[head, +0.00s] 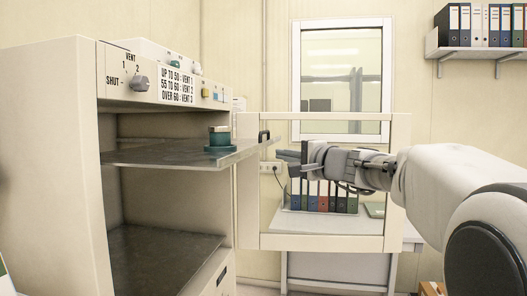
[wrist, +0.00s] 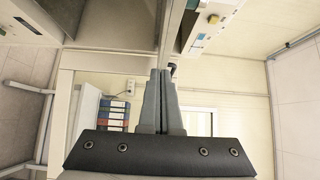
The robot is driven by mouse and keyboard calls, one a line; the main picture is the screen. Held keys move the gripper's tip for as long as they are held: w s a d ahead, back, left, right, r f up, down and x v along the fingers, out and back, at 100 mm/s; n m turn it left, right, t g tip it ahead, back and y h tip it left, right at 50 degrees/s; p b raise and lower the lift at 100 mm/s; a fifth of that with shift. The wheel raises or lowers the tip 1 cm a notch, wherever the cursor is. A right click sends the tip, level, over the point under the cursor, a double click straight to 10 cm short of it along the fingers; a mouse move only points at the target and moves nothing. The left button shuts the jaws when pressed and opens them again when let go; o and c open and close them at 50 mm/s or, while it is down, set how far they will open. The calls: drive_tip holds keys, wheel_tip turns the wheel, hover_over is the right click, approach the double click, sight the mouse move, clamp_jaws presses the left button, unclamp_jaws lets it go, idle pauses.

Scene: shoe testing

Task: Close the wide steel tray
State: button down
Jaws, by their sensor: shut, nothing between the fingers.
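The wide steel tray (head: 165,154) is the upper shelf of the cream cabinet and sticks out of its front opening to the right. My gripper (head: 278,156) is shut and empty, just right of and a little below the tray's outer end. Its closed fingers (wrist: 160,73) point toward the cabinet. I cannot tell whether they touch the tray.
The cabinet's framed glass door (head: 246,190) stands open behind the tray and my gripper. A lower steel shelf (head: 165,260) lies inside the cabinet. A dial (head: 139,83) is on the panel above. Binders (head: 322,197) stand on a table behind the door.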

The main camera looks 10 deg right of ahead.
sight(178, 150)
drive_tip(key=a, duration=0.1)
drive_tip(key=w+a, duration=0.2)
drive_tip(key=a, duration=0.1)
drive_tip(key=shift+a+p, duration=0.1)
drive_tip(key=shift+p, duration=0.3)
drive_tip(key=w+a, duration=0.2)
drive_tip(key=a, duration=0.5)
drive_tip(key=w+a+b, duration=0.1)
drive_tip(key=w+a, duration=0.2)
drive_tip(key=a, duration=0.5)
drive_tip(key=w+a, duration=0.2)
drive_tip(key=a, duration=0.6)
drive_tip(key=shift+w+b, duration=0.2)
drive_tip(key=shift+b, duration=0.1)
drive_tip(key=shift+w+a, duration=0.2)
drive_tip(key=shift+a, duration=0.6)
drive_tip(key=shift+a, duration=0.1)
